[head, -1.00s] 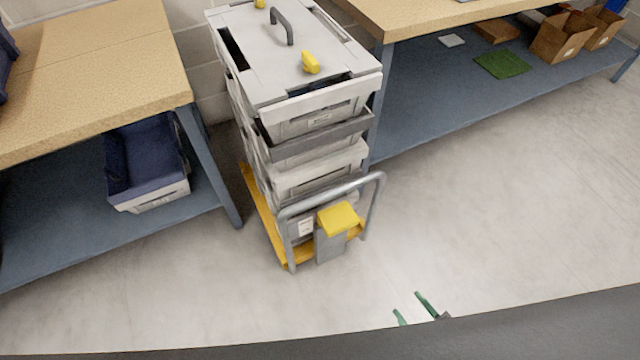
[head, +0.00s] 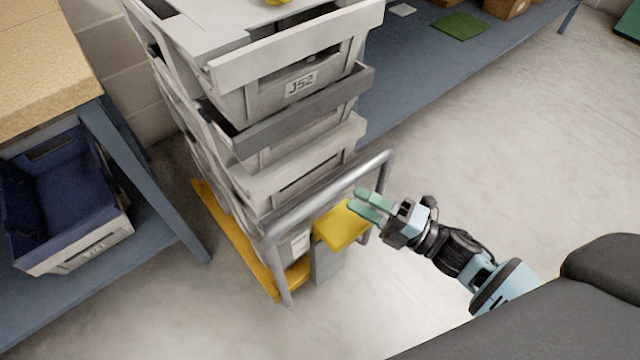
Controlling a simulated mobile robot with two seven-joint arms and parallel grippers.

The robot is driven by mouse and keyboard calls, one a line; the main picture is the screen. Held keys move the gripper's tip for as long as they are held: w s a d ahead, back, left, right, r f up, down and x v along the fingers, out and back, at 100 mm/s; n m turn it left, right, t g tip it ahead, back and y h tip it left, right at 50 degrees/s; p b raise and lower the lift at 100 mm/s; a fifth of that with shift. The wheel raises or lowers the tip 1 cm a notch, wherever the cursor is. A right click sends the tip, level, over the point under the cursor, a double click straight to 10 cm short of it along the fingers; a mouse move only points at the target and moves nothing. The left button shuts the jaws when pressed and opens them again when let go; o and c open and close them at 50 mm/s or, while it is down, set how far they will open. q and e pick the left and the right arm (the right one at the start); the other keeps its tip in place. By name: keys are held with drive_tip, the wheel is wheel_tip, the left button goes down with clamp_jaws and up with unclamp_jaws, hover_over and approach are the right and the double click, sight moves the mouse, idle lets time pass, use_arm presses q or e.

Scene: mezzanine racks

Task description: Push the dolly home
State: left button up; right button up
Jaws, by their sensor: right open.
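The dolly has a yellow base (head: 236,241) and a grey tubular push handle (head: 322,192). It carries a tall stack of grey crates; a crate (head: 255,90) near the top bears the label J52. A yellow pad (head: 341,227) on a grey post sits behind the handle bar's near side. My right gripper (head: 364,201) is open, its green fingers close to the right part of the handle and over the yellow pad. Whether the fingers touch the bar is not clear. My left gripper is not in view.
A wooden-topped bench (head: 40,60) stands left of the dolly, with a blue-lined crate (head: 68,200) on its lower shelf. A blue shelf (head: 420,75) holding a green mat (head: 461,26) lies to the right. The floor (head: 490,170) at right is clear.

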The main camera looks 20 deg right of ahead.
drive_tip(key=shift+r, duration=0.1)
drive_tip(key=shift+w+a+r, duration=0.1)
drive_tip(key=shift+w+a, duration=0.2)
drive_tip(key=x, duration=0.6)
drive_tip(key=shift+w+a+b, duration=0.3)
clamp_jaws()
